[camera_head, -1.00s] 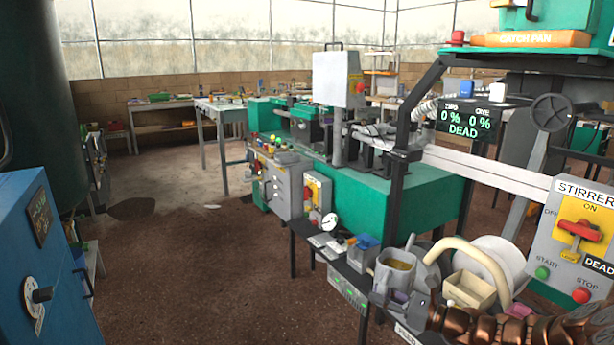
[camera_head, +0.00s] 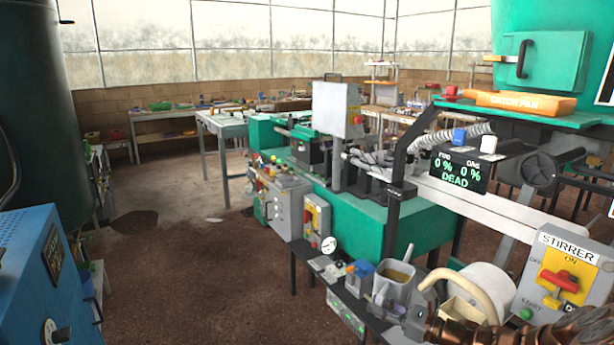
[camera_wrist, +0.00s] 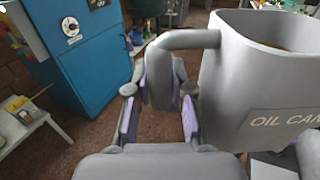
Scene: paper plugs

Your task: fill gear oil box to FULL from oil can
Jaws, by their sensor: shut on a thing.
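The oil can (camera_head: 399,287) is a grey open-topped vessel with yellow-brown oil inside, low right of centre in the head view. In the wrist view the labelled can (camera_wrist: 262,88) fills the right side and looks nearly upright. My gripper (camera_wrist: 159,116) is shut on the can's curved grey handle, with its purple-padded fingers on either side. In the head view my gripper (camera_head: 386,305) is partly hidden beside the can. I cannot pick out the gear oil box for certain, and no FULL mark is readable.
A pale curved hose (camera_head: 462,280), a cream open box (camera_head: 462,310) and a small blue container (camera_head: 360,272) are close to the can. The stirrer panel (camera_head: 556,275) is at the right. A blue cabinet (camera_wrist: 72,50) stands apart, with floor between.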

